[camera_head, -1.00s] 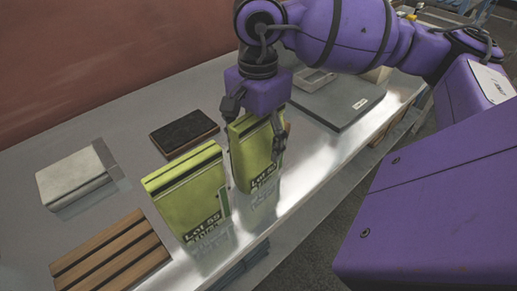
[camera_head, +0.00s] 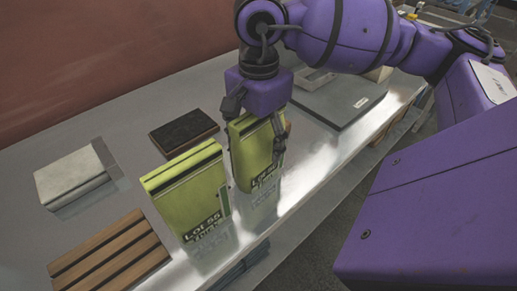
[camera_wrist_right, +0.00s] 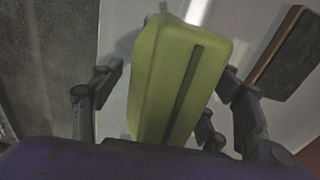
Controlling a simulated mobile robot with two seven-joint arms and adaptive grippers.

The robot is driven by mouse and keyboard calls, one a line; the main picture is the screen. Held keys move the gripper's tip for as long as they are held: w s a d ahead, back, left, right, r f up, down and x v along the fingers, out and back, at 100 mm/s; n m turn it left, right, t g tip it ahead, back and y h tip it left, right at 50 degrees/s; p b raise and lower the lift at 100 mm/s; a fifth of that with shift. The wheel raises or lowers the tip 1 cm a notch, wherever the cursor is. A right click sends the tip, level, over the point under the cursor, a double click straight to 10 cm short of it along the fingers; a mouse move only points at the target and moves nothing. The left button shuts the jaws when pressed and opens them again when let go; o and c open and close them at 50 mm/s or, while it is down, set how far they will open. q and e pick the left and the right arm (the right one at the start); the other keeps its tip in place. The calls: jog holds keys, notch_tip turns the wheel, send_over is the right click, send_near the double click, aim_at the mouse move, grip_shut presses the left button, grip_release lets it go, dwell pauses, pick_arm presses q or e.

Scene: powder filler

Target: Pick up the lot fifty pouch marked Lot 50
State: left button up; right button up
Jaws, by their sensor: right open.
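Two yellow-green pouches stand upright on the grey bench in the head view. My right gripper (camera_head: 257,128) is open from above around the upper part of the right-hand pouch (camera_head: 257,165), with a finger on either side. Its label starts "Lot", but its number is too small to read surely. In the right wrist view, the right-hand pouch (camera_wrist_right: 170,75) is between the fingers of the gripper (camera_wrist_right: 165,100), with gaps visible. My left gripper is not in view.
A slatted wooden rack (camera_head: 110,250) lies at the front left. A pale grey block (camera_head: 70,175) is behind it. A dark wood-edged pad (camera_head: 184,132) lies behind the pouches. A flat grey plate (camera_head: 340,105) is to the right. The bench's front edge is close to the pouches.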

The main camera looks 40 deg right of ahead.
jog(key=c, duration=1.5)
jog(key=shift+r, duration=0.1)
